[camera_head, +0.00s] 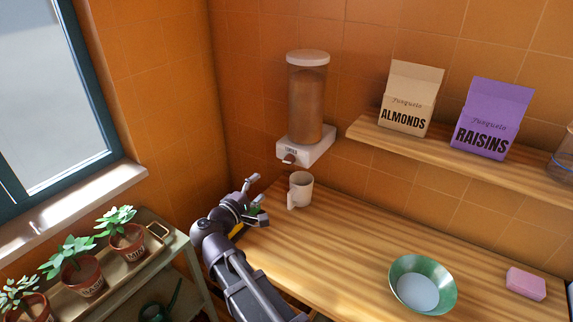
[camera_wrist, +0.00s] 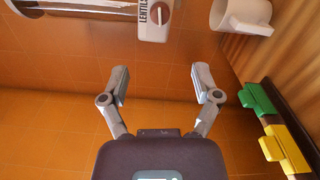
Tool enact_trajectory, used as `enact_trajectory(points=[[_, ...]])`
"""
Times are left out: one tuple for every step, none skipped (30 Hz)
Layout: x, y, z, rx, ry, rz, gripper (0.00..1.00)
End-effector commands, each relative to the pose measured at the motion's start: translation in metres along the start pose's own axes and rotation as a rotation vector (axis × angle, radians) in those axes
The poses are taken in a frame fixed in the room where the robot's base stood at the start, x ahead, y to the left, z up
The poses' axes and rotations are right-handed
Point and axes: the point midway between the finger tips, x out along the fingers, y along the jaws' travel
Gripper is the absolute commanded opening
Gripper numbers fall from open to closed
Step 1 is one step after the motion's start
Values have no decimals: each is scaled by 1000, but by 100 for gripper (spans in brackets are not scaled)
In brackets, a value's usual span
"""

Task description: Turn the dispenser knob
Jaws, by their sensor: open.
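The dispenser (camera_head: 308,105) is a clear cylinder with brown contents and a white lid, fixed to the wall on a white base (camera_head: 309,147). Its small brown-looking knob (camera_head: 289,158) is on the base's front. My gripper (camera_head: 256,197) is open and empty, below and left of the knob in the head view. In the wrist view my gripper (camera_wrist: 161,78) has its fingers spread, apart from the knob.
A white mug (camera_head: 300,190) stands on the wooden counter (camera_head: 335,235) below the dispenser; it also shows in the wrist view (camera_wrist: 240,14). Green (camera_wrist: 265,100) and yellow (camera_wrist: 285,150) pieces sit near the counter edge. A shelf (camera_head: 455,160) holds almonds and raisins bags.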

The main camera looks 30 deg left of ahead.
Motion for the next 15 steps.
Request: enact_trajectory(points=[[0,0,0,0,0,0,80],[0,0,0,0,0,0,80],[0,0,0,0,0,0,80],[0,0,0,0,0,0,80],[0,0,0,0,0,0,80],[1,0,0,0,0,0,80],[1,0,0,0,0,0,80],[2,0,0,0,0,0,80],[3,0,0,0,0,0,80],[5,0,0,0,0,0,80],[6,0,0,0,-1,0,80],[8,0,0,0,-1,0,80],[11,0,0,0,-1,0,80],[13,0,0,0,-1,0,80],[16,0,0,0,-2,0,80]])
